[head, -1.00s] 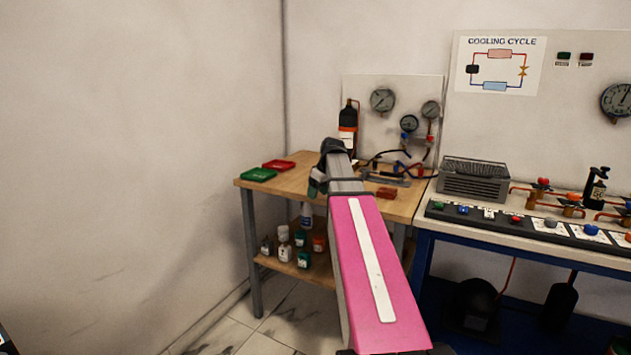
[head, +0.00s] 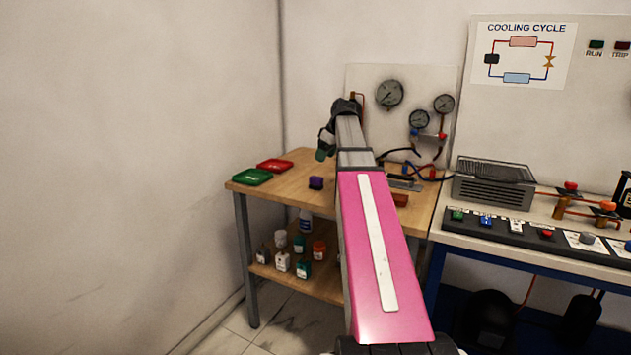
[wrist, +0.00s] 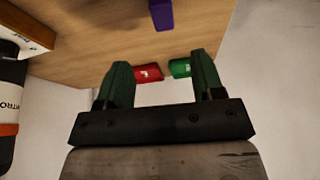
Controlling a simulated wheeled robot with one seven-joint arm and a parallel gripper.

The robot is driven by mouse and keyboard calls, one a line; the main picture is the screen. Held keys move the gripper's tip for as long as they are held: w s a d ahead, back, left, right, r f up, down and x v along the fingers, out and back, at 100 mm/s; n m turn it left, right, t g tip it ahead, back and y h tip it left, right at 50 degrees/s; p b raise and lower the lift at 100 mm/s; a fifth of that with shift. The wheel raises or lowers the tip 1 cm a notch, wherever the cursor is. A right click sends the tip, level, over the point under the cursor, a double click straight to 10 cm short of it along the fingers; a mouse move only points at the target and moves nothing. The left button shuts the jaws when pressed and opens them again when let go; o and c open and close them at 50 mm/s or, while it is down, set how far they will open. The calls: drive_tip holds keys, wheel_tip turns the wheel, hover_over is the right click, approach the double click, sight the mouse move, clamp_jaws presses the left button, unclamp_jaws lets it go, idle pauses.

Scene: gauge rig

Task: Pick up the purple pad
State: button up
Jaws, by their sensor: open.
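The purple pad (head: 316,183) is a small block on the wooden table, left of my arm in the head view. In the wrist view the purple pad (wrist: 161,14) shows at the top edge, partly cut off by the frame. My gripper (wrist: 160,78) is open, with two dark green fingers apart and nothing between them. In the head view my gripper (head: 324,146) is small, above the table and apart from the pad; my arm partly hides it.
A red tray (head: 275,165) and a green tray (head: 252,177) lie on the table's left side. A red block (head: 400,200) lies right of my arm. Gauges and hoses stand at the back. Several bottles fill the lower shelf. Bare wood surrounds the pad.

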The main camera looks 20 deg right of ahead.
sight(316, 177)
drive_tip(key=x, duration=0.5)
drive_tip(key=shift+w+f, duration=0.1)
drive_tip(key=shift+f, duration=0.15)
drive_tip(key=shift+s+x, duration=0.15)
drive_tip(key=shift+x, duration=1.15)
drive_tip(key=shift+s+x, duration=0.15)
drive_tip(key=shift+x, duration=1.1)
drive_tip(key=shift+a+f, duration=0.1)
drive_tip(key=shift+c, duration=0.3)
drive_tip(key=c, duration=0.9)
